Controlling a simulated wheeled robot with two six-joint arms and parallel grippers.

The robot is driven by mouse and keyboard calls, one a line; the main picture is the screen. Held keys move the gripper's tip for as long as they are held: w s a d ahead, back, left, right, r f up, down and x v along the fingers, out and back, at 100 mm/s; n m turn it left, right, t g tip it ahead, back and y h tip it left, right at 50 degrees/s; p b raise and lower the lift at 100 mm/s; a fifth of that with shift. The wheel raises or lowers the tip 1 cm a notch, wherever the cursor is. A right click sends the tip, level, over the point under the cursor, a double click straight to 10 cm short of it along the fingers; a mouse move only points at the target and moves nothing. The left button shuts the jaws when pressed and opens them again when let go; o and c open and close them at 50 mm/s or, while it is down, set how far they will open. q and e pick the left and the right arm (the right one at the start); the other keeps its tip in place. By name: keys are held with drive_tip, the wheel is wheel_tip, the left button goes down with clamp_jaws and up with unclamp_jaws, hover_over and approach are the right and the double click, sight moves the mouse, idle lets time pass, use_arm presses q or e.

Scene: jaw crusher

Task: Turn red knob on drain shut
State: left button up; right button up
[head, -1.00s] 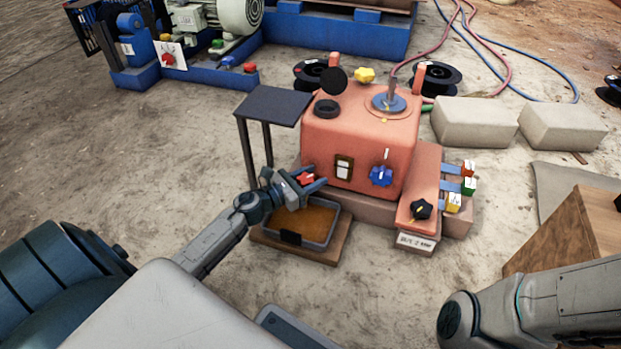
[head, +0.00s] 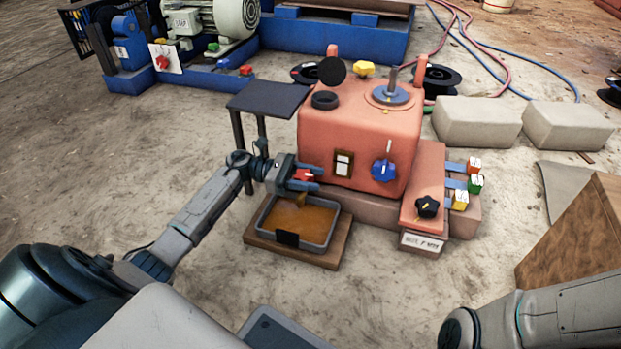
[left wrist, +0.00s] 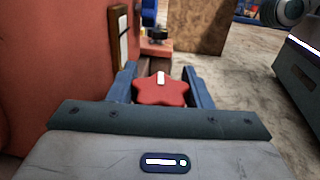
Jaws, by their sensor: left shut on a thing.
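The red star-shaped knob (left wrist: 162,90) with a white mark sits between the two blue fingers of my left gripper (left wrist: 160,85) in the left wrist view. In the head view the red knob (head: 303,175) shows partly behind the fingers of my left gripper (head: 308,180), at the left side of the red-orange machine (head: 352,140). My left gripper is shut on the knob. The drain outlet (head: 301,199) shows just below the knob, over a grey tray (head: 334,226) with brown liquid. My right gripper is out of view.
A blue knob (head: 382,170) and a switch (head: 343,164) are on the machine's front. A black knob (head: 428,207) is on the low block to the right. A dark side table (head: 268,97) stands behind my left gripper. A yellow knob (head: 364,69) is on top.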

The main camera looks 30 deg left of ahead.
use_arm(q)
drive_tip(key=shift+m+g, duration=0.5)
drive_tip(key=shift+g, duration=0.2)
drive_tip(key=shift+h, duration=0.3)
drive_tip(key=o, duration=1)
drive_tip(key=shift+d, duration=0.1)
